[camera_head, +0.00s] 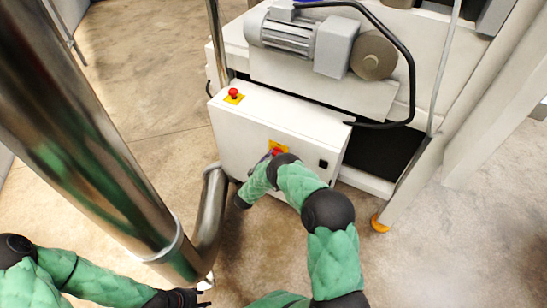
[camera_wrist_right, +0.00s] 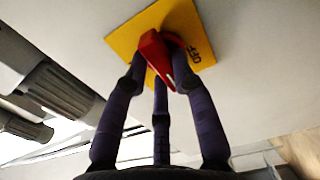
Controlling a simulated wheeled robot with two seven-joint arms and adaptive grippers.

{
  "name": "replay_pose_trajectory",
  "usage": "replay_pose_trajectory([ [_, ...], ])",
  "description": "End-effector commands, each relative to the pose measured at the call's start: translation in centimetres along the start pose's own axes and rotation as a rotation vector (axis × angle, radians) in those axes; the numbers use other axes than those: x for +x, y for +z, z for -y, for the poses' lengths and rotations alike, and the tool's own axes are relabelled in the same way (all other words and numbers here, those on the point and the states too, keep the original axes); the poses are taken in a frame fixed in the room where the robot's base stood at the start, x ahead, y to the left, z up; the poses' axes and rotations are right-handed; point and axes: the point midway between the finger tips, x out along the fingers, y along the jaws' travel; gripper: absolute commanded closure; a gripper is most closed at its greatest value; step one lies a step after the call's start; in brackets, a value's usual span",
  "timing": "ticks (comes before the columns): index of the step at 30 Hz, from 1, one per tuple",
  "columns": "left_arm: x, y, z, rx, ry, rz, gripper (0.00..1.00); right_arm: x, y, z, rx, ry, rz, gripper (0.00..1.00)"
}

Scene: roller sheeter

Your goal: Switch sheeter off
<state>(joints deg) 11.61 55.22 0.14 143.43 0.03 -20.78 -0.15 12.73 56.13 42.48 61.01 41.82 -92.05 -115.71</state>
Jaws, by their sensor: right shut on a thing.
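The white sheeter control box (camera_head: 225,135) stands low in the head view. On its front is a red rotary switch (camera_wrist_right: 157,55) on a yellow plate (camera_wrist_right: 125,42), with OFF lettered on the plate's right part. The switch handle lies slanted on the plate. My right gripper (camera_head: 273,155) is at the box front, its dark fingers (camera_wrist_right: 165,75) shut on the red switch from both sides. The fingers hide part of the handle and plate. My left gripper (camera_head: 200,297) is at the bottom of the head view, away from the box, its small fingertips apart and empty.
A red mushroom button (camera_head: 233,92) on a yellow base sits on top of the box. A black knob (camera_head: 323,163) is to the switch's right. A large metal pipe (camera_head: 100,130) crosses the left. A grey motor (camera_head: 290,35) is above. Floor to the right is clear.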

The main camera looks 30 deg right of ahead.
Motion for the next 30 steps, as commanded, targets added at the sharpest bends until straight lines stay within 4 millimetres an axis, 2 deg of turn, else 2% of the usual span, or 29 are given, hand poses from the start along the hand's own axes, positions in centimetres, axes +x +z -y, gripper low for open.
replay_pose_trajectory([
  [1, 0.0, 0.0, 0.0, 0.000, 0.000, 0.000, 0.60, -0.1, 0.0, 0.1, -0.004, -0.002, -0.002, 0.71],
  [3, 0.0, 0.0, 0.0, 0.000, 0.000, 0.000, 0.60, -0.1, 0.0, 0.1, -0.004, -0.002, -0.002, 0.51],
  [4, 0.0, 0.0, 0.0, 0.000, 0.000, 0.000, 0.60, -0.1, 0.0, 0.1, -0.003, -0.002, -0.002, 0.50],
  [13, 0.0, 0.0, 0.0, 0.000, 0.000, 0.000, 0.60, -0.1, 0.0, 0.1, -0.001, -0.001, -0.001, 0.50],
  [17, 0.0, 0.0, 0.0, 0.000, 0.000, 0.000, 0.60, -0.8, -0.1, 0.1, -0.001, -0.002, -0.002, 0.50],
  [20, 0.0, 0.0, 0.0, 0.000, 0.000, 0.000, 0.60, -2.1, -0.1, 0.1, -0.001, -0.002, -0.004, 0.50],
  [30, 0.0, 0.0, 0.0, 0.000, 0.000, 0.000, 0.60, -8.7, -0.1, 0.1, -0.002, -0.002, -0.005, 0.50],
])
